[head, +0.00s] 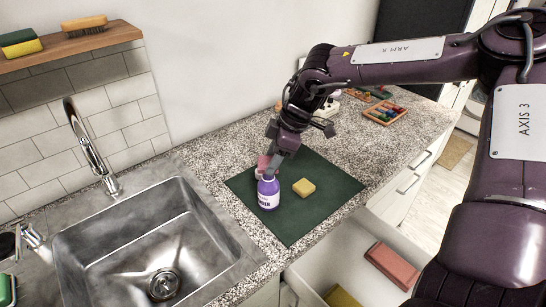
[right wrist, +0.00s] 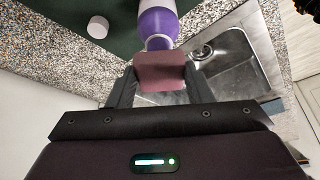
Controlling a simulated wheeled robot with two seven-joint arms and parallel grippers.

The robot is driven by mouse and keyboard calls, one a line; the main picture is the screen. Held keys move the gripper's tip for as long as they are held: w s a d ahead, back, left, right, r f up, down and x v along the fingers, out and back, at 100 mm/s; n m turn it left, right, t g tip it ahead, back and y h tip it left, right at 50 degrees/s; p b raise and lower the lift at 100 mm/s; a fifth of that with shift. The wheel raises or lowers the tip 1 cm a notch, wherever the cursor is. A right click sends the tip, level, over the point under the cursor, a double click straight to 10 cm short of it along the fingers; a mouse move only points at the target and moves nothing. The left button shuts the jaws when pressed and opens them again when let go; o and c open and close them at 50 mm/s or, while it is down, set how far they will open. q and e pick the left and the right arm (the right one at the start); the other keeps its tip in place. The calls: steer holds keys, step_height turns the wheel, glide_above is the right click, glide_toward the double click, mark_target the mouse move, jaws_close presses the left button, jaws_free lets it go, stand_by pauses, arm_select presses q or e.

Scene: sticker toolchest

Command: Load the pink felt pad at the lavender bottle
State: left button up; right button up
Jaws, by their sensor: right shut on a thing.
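The lavender bottle (head: 268,193), with a white-lettered label, stands upright on the dark green mat (head: 325,200); it also shows in the right wrist view (right wrist: 156,22). My right gripper (head: 272,163) reaches down just behind the bottle's top. It is shut on the pink felt pad (right wrist: 160,72), which sits between its two fingers. In the head view the pad (head: 263,164) is partly hidden by the gripper and bottle. In the right wrist view the pad overlaps the bottle's top end; I cannot tell whether they touch. My left gripper is not in view.
A pale round piece (right wrist: 97,27) shows in the right wrist view. The steel sink (head: 160,245) is at left. An open drawer (head: 335,262) at front holds a reddish block (head: 392,266). A tray of coloured pieces (head: 384,113) stands behind.

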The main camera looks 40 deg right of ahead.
steer(key=shift+f+b, duration=0.4)
steer(key=shift+f, duration=0.05)
steer(key=shift+b, duration=0.35)
stand_by(1.8)
steer(key=shift+r+p, duration=1.85)
steer(key=shift+r, duration=1.7)
